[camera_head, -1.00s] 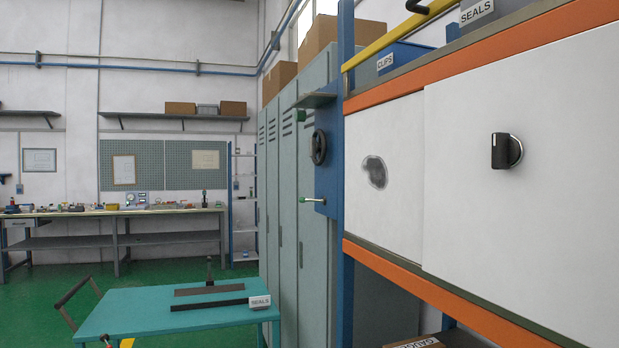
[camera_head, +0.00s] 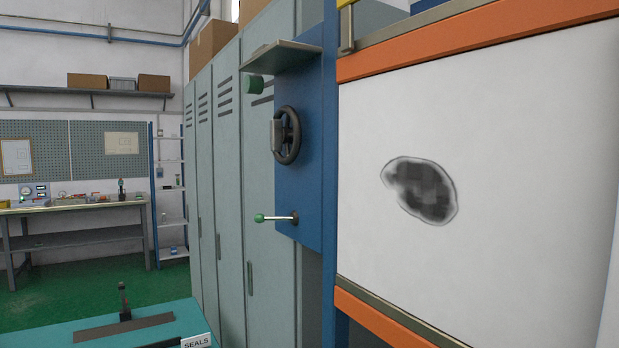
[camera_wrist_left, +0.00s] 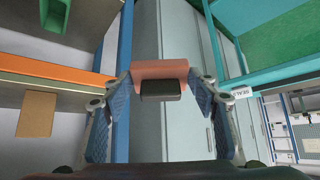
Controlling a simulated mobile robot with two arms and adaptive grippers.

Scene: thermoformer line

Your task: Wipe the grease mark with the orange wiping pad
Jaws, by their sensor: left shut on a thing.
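The grease mark (camera_head: 424,190) is a dark grey, oval smudge on the white panel (camera_head: 520,130) at the right of the head view. In the left wrist view my left gripper (camera_wrist_left: 161,88) is shut on the orange wiping pad (camera_wrist_left: 160,69), which looks salmon-coloured and has a dark block-shaped handle (camera_wrist_left: 162,90) between the fingers. The pad's contact with any surface cannot be seen. Neither gripper shows in the head view.
Orange rails (camera_head: 470,42) run above and below the panel. Left of it stand a blue post with a handwheel (camera_head: 287,135) and a green-knobbed lever (camera_head: 276,218), then grey lockers (camera_head: 230,180). A teal table (camera_head: 190,318) stands low at the left.

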